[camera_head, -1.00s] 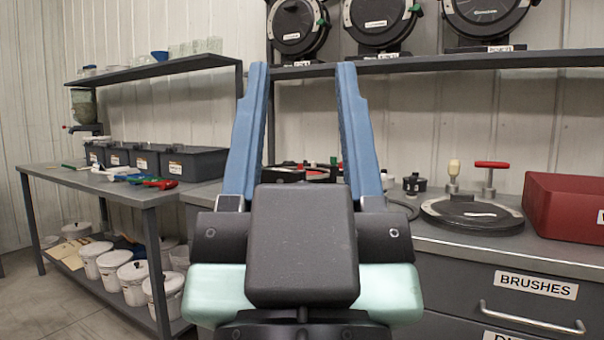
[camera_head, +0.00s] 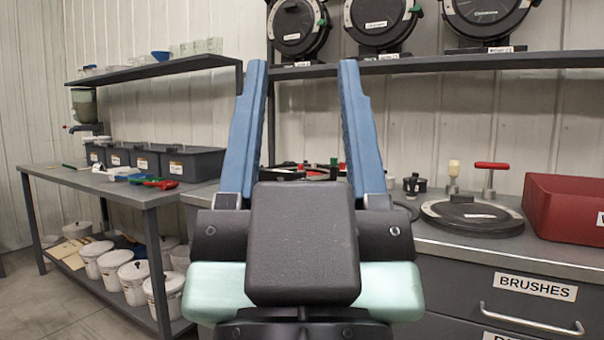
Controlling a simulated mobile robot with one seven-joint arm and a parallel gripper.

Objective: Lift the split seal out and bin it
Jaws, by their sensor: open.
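My gripper (camera_head: 302,68) stands up in the middle of the view, its two blue fingers wide apart with nothing between them. Behind and below its fingertips, a dark open housing with red and green parts (camera_head: 318,171) sits on the counter, partly hidden by the fingers and the gripper body. I cannot make out the split seal in this view. I cannot tell which container is the bin.
A round black disc with a pale rim (camera_head: 472,214) lies on the counter (camera_head: 445,237) at the right, near a red box (camera_head: 568,207). Black seed meters (camera_head: 375,22) stand on the upper shelf. A side bench (camera_head: 62,176) at left holds dark bins (camera_head: 180,163); white buckets (camera_head: 133,282) stand below.

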